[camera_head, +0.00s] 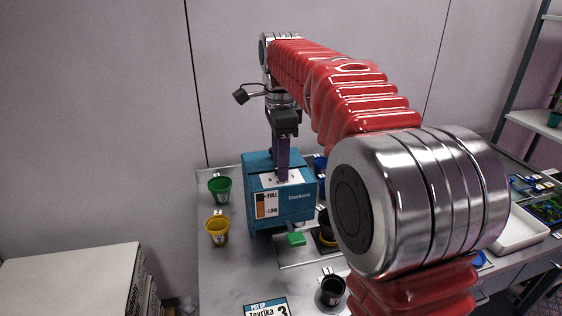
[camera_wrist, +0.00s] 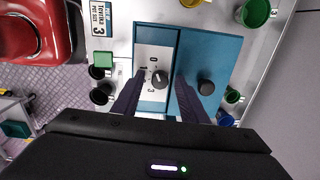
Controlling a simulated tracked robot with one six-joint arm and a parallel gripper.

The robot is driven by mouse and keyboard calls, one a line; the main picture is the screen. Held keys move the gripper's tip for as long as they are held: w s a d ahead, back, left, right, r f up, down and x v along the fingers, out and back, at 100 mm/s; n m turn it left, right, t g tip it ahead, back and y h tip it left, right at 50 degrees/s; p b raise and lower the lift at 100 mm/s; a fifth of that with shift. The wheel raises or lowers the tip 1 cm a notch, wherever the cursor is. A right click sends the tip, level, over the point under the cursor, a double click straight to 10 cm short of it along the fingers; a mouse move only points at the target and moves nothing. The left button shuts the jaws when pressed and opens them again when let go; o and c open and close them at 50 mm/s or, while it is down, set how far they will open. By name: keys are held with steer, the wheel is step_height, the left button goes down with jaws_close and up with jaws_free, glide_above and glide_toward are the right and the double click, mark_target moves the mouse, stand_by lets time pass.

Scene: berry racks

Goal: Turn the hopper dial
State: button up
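The hopper is a teal box (camera_head: 292,209) with a FULL/LOW gauge on its front, standing on the metal bench; its teal top (camera_wrist: 211,56) fills the middle of the wrist view. A white panel (camera_wrist: 154,42) on top carries numbers and a dark round dial (camera_wrist: 160,79) with a pale pointer mark. My gripper (camera_head: 282,178) points straight down over the box. In the wrist view its two dark fingers (camera_wrist: 158,88) stand apart, one on each side of the dial. I cannot tell whether they touch it. The gripper hides the dial in the head view.
Green (camera_head: 220,188) and yellow (camera_head: 217,230) cups stand left of the box. A black cup (camera_head: 333,290) and a label card (camera_head: 267,308) are in front. A white tray (camera_head: 520,229) lies right.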

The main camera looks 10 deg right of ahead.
steer(key=shift+c, duration=0.3)
jaws_close()
